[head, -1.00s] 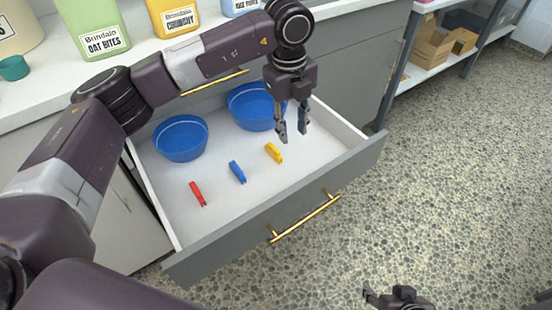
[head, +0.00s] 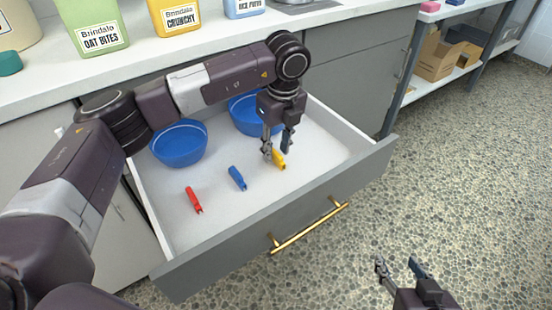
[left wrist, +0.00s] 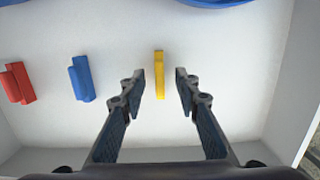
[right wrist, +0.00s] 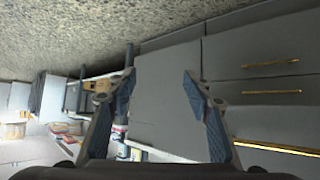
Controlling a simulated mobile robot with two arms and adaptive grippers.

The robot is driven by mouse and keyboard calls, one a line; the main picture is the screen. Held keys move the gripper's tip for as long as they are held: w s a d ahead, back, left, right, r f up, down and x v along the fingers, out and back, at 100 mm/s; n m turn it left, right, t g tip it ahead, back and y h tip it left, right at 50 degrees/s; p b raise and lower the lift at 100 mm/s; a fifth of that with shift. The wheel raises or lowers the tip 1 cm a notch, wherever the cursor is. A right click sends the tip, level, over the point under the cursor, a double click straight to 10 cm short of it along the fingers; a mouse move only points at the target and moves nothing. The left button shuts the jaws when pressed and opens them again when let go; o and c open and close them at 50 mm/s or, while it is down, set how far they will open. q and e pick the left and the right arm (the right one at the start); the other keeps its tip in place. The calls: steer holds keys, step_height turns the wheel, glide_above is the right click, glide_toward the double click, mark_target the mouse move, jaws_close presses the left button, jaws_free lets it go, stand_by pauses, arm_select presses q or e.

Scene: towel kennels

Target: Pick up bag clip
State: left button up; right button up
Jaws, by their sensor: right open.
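Three bag clips lie in a row on the white floor of the open drawer: red (head: 194,200), blue (head: 237,178) and yellow (head: 279,159). My left gripper (head: 278,156) is open above the yellow clip. In the left wrist view the yellow clip (left wrist: 159,75) shows between the open fingertips (left wrist: 159,77), not gripped. The blue clip (left wrist: 81,79) and red clip (left wrist: 17,83) lie to its left there. My right gripper (head: 397,264) is open and empty, out over the floor in front of the drawer.
Two blue bowls (head: 179,146) (head: 243,113) stand at the back of the drawer. The drawer front (head: 240,245) has a brass handle (head: 310,226). Food containers (head: 92,27) stand on the counter above. A shelf with cardboard boxes (head: 436,58) is at the right.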

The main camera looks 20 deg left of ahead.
arm_select(q)
steer(key=shift+f, duration=0.95)
arm_select(e)
steer(key=shift+w+a+r+t, duration=0.2)
steer(key=shift+w+r+t, duration=0.2)
steer(key=shift+r, duration=0.1)
steer(key=shift+w+a+r+t, duration=0.15)
steer(key=shift+w+r+t, duration=0.15)
steer(key=shift+w+r, duration=0.15)
arm_select(q)
steer(key=shift+c, duration=0.4)
jaws_close()
steer(key=shift+r, duration=0.2)
arm_select(e)
steer(key=shift+s+f, duration=0.1)
steer(key=shift+s, duration=0.05)
